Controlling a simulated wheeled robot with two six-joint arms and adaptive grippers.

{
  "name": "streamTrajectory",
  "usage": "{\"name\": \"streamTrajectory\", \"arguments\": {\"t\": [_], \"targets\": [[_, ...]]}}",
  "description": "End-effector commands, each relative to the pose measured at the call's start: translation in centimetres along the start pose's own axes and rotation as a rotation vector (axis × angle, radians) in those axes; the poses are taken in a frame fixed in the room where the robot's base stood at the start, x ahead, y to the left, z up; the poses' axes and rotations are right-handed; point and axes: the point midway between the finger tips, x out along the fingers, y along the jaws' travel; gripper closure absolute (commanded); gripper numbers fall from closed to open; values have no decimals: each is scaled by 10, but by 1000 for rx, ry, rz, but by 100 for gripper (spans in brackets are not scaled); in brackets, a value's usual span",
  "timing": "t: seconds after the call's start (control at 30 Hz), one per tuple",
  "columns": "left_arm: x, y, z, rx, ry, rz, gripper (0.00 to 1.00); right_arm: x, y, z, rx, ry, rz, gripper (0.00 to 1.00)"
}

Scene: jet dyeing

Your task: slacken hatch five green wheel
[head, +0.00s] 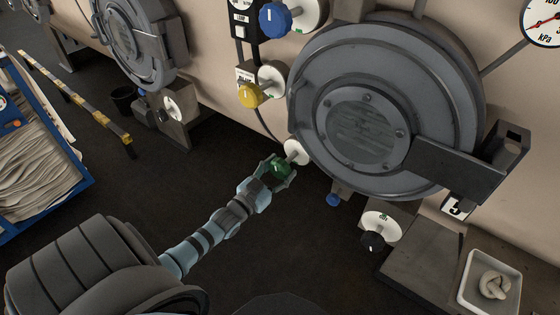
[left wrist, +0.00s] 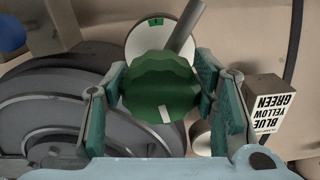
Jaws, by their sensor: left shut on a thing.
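The green wheel (head: 280,169) sits on a shaft at the lower left of the round grey hatch (head: 365,125), which has a plate with a "5" (head: 456,208) beside it. My left gripper (head: 279,172) is shut on the green wheel. In the left wrist view the wheel (left wrist: 160,92) is scalloped, with a white mark near its lower edge, between the two teal finger pads of the left gripper (left wrist: 158,100). A white dial (left wrist: 150,40) with a green mark lies behind the wheel. My right gripper is not in view.
A blue knob (head: 273,19) and a yellow knob (head: 248,95) are above the green wheel. A black knob (head: 373,241) is below the hatch. A white tray (head: 464,283) stands at lower right. A blue cart (head: 60,195) and striped barrier (head: 80,100) are at left.

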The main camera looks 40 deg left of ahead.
Motion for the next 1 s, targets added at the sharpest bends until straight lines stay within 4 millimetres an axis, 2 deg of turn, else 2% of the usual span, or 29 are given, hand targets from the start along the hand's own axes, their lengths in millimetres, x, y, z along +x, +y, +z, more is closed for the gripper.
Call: {"name": "streamTrajectory", "arguments": {"t": [0.33, 0.87, 0.9, 1.0], "targets": [[-1, -1, 2, 143, -5, 0, 75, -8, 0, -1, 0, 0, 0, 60], [-1, -1, 2, 169, -5, 0, 75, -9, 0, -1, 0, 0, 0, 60], [-1, -1, 2, 168, -5, 0, 41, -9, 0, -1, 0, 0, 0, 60], [-1, -1, 2, 168, -3, 0, 27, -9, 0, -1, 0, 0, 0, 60]]}}
